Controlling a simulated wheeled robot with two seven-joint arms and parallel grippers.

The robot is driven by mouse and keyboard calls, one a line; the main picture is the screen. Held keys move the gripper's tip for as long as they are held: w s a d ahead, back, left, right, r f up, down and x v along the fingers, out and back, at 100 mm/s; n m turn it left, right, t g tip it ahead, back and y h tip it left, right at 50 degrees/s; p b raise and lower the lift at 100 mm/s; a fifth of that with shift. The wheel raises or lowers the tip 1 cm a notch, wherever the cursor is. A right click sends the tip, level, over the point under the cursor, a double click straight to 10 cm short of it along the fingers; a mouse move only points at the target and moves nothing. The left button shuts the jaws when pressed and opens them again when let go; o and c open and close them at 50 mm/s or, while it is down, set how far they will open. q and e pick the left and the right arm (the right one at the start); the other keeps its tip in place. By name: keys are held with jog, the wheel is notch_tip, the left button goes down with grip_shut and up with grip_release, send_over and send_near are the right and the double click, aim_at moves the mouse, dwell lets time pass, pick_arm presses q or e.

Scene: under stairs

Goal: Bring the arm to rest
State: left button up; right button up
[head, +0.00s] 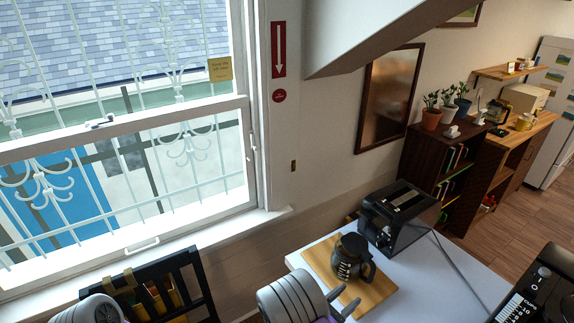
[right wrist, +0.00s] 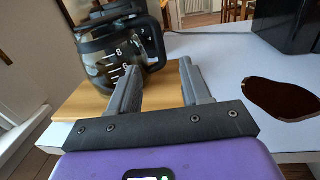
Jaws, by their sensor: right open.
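My right gripper (head: 345,301) is over the near left part of the white table (head: 452,290). In the right wrist view its two grey fingers (right wrist: 161,68) stand apart with nothing held between them. A glass coffee pot with a black lid and handle (head: 352,258) stands upright on a wooden board (head: 322,256), just beyond the fingers. The pot (right wrist: 112,62) also shows ahead and to the left in the right wrist view. A grey part of my left arm shows at the bottom left of the head view; its gripper is out of frame.
A black toaster (head: 400,215) stands behind the pot. A black appliance (head: 540,290) is at the right. A dark brown patch (right wrist: 283,99) lies on the table, right of the gripper. The sloping stair underside (head: 375,30) hangs above.

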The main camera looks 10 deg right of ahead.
jog(key=s+a+f+m+g+y+b, duration=0.1)
jog(key=s+a+f+m+g+y, duration=0.1)
jog(key=a+f+m+g+y, duration=0.3)
jog(key=s+a+f+m+y+b, duration=0.1)
jog(key=s+f+m, duration=0.2)
jog(key=f, duration=0.4)
jog(key=s+a+f+m+g+y+b, duration=0.1)
jog(key=s+a+f+m+g+y, duration=0.3)
jog(key=s, duration=0.4)
jog(key=s+a+f+m+g+y, duration=0.35)
jog(key=s+f+y, duration=0.2)
jog(key=s, duration=0.25)
jog(key=w+f+m+t+y, duration=0.1)
jog(key=m, duration=0.2)
jog(key=a+f+m+t+y+b, duration=0.1)
jog(key=m+t+y, duration=0.1)
jog(key=m, duration=0.2)
jog(key=w+f+m+t+y, duration=0.1)
jog(key=m, duration=0.3)
jog(key=shift+w+a+f+y+b, duration=0.15)
jog(key=shift+w+f+y+b, duration=0.15)
jog(key=shift+f+y, duration=0.05)
